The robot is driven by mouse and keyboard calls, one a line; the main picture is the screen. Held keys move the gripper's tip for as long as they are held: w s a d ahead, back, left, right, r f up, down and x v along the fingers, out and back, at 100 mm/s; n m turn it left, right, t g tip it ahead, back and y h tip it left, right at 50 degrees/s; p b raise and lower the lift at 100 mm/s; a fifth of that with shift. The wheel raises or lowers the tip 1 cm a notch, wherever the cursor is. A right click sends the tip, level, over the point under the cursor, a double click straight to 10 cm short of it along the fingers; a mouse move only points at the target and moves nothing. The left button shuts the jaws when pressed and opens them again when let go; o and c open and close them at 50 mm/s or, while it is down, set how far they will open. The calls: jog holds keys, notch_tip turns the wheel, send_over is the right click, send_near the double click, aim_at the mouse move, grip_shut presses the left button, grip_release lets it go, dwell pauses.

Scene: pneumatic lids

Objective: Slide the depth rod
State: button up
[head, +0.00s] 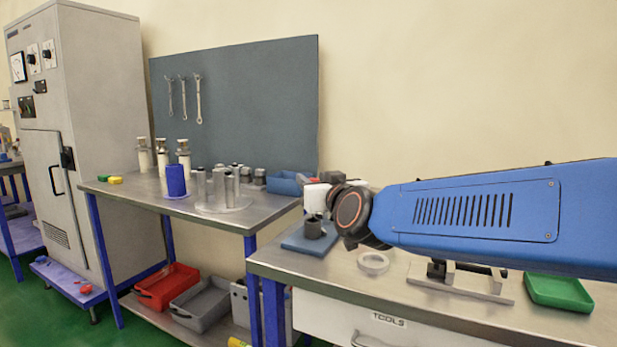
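I cannot pick out the depth rod for certain. My blue arm reaches in from the right over the near bench (340,279). Its dark wrist joint with an orange ring hides much of what lies behind. Pale and dark parts at the arm's end, around my gripper (318,198), show just left of the joint, above a blue pad (296,242). The fingers are not clear, so I cannot tell whether they are open or hold anything. A dark grey cylinder (313,229) stands on the pad, just below the arm's end.
A pale ring (373,263), a grey metal fixture (470,288) and a green tray (562,293) are on the near bench. The far bench (140,191) holds several metal cylinders, a blue cylinder (176,181) and a blue bin (287,184). A red bin (166,287) sits below.

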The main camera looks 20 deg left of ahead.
jog(key=shift+x, duration=2.25)
jog(key=shift+c, duration=0.4)
